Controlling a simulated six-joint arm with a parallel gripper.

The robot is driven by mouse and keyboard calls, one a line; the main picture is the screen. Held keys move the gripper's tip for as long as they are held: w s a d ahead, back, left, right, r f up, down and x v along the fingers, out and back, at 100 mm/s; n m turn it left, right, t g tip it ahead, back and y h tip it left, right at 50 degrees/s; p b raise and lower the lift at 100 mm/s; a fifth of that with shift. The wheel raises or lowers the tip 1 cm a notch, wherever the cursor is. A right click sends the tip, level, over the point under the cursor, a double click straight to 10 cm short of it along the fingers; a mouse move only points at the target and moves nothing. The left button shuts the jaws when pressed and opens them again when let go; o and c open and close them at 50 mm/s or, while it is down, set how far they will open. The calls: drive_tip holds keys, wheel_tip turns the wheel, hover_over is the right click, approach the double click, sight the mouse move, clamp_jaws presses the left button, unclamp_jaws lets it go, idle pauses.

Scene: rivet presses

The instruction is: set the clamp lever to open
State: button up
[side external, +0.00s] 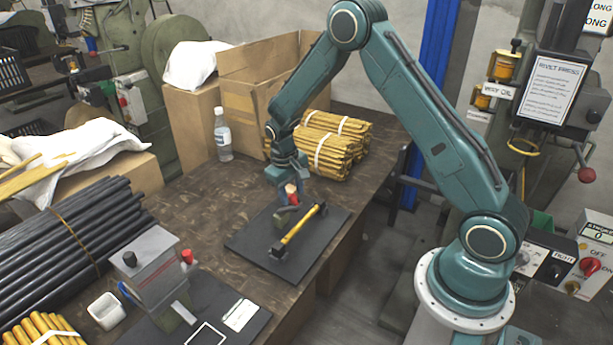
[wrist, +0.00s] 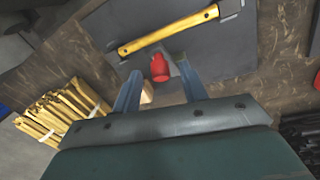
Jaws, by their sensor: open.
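The red lever grip (side external: 293,199), which I take for the clamp lever, stands on a small green-grey fixture (side external: 284,218) on a dark mat (side external: 248,240). A pale tan tip shows just above the red. In the wrist view the red grip (wrist: 159,68) lies just ahead of and between my fingertips, and a tan piece (wrist: 147,93) lies between the fingers. My gripper (side external: 288,176) points down right over the lever; it also shows in the wrist view (wrist: 160,78), with its fingers apart. I cannot tell whether a finger touches the lever. The fixture is mostly hidden in the wrist view.
A yellow-handled hammer (side external: 298,230) lies on the mat close beside the fixture. A grey press-like device (side external: 150,268) with a red knob stands at front left. Bundled yellow rods (side external: 335,145), a bottle (side external: 222,135) and an open box (side external: 240,105) stand behind. Bench between is clear.

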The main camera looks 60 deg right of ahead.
drive_tip(key=shift+f, duration=0.6)
drive_tip(key=shift+c, duration=0.4)
clamp_jaws()
